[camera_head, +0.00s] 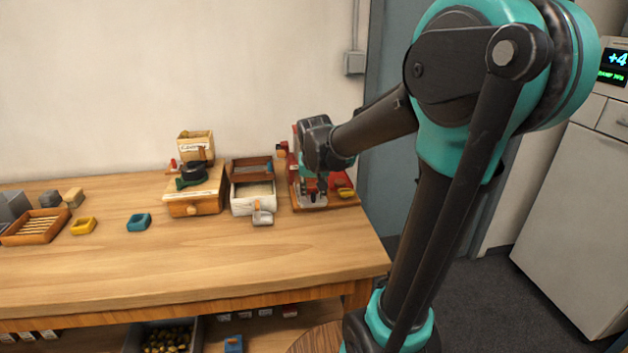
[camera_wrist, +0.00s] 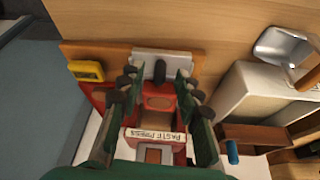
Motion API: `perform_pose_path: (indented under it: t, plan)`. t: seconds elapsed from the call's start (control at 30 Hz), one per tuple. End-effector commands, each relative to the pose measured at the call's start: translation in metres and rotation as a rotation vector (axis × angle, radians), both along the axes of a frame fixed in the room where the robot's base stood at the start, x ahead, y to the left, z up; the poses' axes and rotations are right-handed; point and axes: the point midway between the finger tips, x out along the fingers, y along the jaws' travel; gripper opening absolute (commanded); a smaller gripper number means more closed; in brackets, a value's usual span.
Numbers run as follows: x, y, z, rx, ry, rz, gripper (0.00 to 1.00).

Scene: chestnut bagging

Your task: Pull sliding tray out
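The red paste press (camera_head: 296,168) stands at the right end of the table; its label (camera_wrist: 154,136) faces the wrist view. A silver tray-like plate (camera_wrist: 172,60) lies at its front, with a dark rounded knob (camera_wrist: 159,72) on it. The plate also shows in the head view (camera_head: 312,200). My gripper (camera_wrist: 158,80) points down over the press. Its fingers are apart, one on each side of the knob, with a visible gap and nothing clamped. Whether a fingertip touches the plate is unclear. In the head view my gripper (camera_head: 315,185) hides much of the press.
A yellow piece (camera_wrist: 86,70) lies on the press's wooden base. Beside the press stands a white box (camera_head: 242,204) with a metal scoop (camera_head: 262,216). Left of it is a wooden drawer box (camera_head: 196,202). The table's front is clear.

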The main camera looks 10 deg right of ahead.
Motion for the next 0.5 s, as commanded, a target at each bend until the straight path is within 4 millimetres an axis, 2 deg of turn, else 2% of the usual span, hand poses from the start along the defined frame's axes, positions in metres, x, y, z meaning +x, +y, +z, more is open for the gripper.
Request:
perform_pose_path:
  t: [0.5]
  plan:
    - [-0.035, 0.005, 0.082, 0.0, 0.001, 0.0, 0.34]
